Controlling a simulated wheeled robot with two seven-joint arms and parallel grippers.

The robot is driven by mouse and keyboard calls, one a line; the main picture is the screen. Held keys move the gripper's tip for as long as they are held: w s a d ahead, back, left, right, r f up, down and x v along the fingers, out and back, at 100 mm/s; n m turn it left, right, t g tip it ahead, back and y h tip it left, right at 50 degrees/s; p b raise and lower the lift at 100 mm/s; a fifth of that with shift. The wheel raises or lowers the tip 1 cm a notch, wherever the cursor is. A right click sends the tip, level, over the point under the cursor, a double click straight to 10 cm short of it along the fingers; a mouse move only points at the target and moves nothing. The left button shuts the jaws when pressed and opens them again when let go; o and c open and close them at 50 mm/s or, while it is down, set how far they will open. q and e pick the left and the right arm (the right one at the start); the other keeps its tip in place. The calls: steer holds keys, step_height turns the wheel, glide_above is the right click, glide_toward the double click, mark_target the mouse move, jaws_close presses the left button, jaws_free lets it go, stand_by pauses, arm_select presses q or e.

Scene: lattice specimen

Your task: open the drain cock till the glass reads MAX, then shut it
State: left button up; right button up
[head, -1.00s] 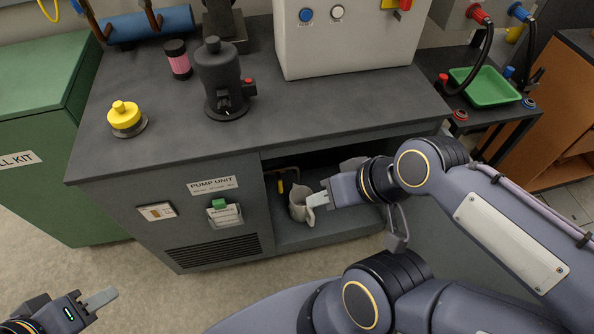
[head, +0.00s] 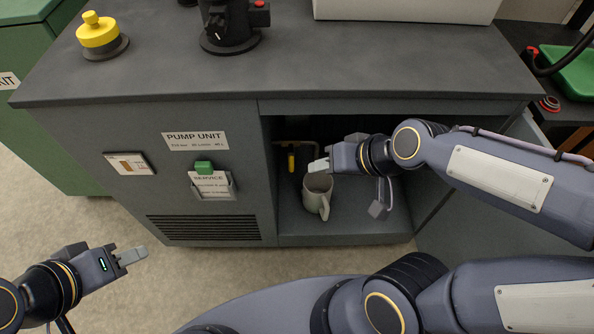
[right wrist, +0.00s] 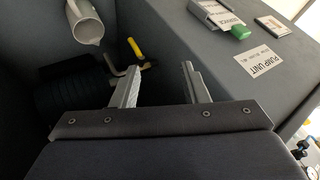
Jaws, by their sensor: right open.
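The drain cock's yellow lever (head: 291,160) hangs on a brass pipe inside the open bay of the pump unit. It also shows in the right wrist view (right wrist: 135,48), beyond my fingertips. A grey jug (head: 317,193) stands on the bay floor, to the lever's right and below it; the right wrist view shows it too (right wrist: 85,22). My right gripper (head: 318,165) is open and empty above the jug, apart from the lever. The gauge glass (head: 131,164) is on the unit's front; its level is too small to read. My left gripper (head: 138,256) is low at left, its opening unclear.
A service card holder with a green clip (head: 204,168) and a vent grille (head: 205,227) are on the front panel. The worktop (head: 290,70) overhangs the bay. An open door (head: 470,215) stands at the bay's right.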

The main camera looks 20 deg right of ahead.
steer(key=w+a+f+h, duration=0.2)
steer(key=w+a+f, duration=0.1)
steer(key=w+f, duration=0.55)
steer(key=t+h, duration=0.2)
steer(key=h, duration=0.1)
glide_toward(292, 158)
steer(key=s+f+x, duration=0.1)
steer(key=x, duration=0.3)
steer(key=shift+w+a+t, duration=0.15)
steer(key=shift+w+t, duration=0.25)
steer(key=shift+w, duration=0.1)
steer(key=shift+w+f, duration=0.4)
steer(key=b+x, duration=0.2)
steer(key=x, duration=0.5)
steer(key=shift+r, duration=0.1)
jaws_close()
